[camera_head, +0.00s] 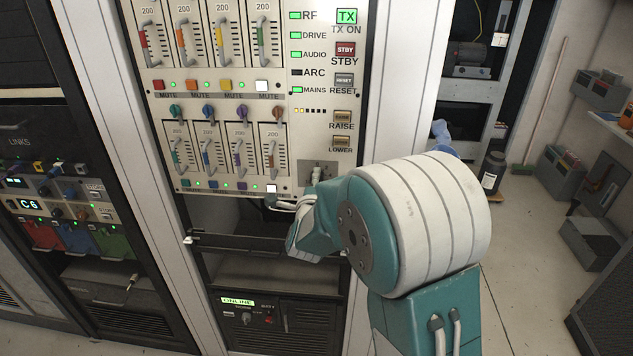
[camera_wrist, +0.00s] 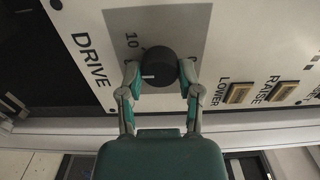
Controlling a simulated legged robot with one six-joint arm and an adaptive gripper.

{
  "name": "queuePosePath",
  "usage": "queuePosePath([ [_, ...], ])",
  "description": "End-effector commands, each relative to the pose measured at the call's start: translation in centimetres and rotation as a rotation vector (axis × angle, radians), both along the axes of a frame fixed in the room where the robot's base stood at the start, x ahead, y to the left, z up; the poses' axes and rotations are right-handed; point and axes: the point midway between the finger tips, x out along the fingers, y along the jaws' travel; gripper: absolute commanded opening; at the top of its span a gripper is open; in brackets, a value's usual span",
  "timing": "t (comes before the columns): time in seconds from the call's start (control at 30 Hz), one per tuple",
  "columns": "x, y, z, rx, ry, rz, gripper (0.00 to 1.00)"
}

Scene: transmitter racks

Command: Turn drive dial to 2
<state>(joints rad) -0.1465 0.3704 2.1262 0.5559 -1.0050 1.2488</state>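The drive dial (camera_wrist: 159,67) is a round black knob with a short white mark, on a grey square of the white panel. In the wrist view the mark is at the dial's lower left. The word DRIVE and a 10 are printed to its left; other scale numbers are hidden or unreadable. My gripper (camera_wrist: 159,78) has one finger on each side of the dial, and the fingertips appear to touch its sides. In the head view my arm hides most of the gripper and the dial, at the panel's lower right corner by a grey plate (camera_head: 318,167).
The LOWER button (camera_wrist: 239,93) and RAISE button (camera_wrist: 282,91) sit right of the dial in the wrist view. Slider faders and coloured knobs (camera_head: 208,111) fill the panel's left. Below is an open rack bay (camera_head: 230,215). Clear floor (camera_head: 520,250) lies right.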

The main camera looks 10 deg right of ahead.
Motion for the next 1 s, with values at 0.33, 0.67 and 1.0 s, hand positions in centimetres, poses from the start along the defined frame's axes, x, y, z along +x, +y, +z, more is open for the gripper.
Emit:
queuePosePath([
  [0.33,0.01,0.1,-0.27,-0.013,0.011,0.003,0.0],
  [0.67,0.0,0.15,-0.38,-0.166,0.063,0.005,0.0],
  [1.0,-0.03,0.17,-0.48,-0.462,0.161,0.007,0.0],
])
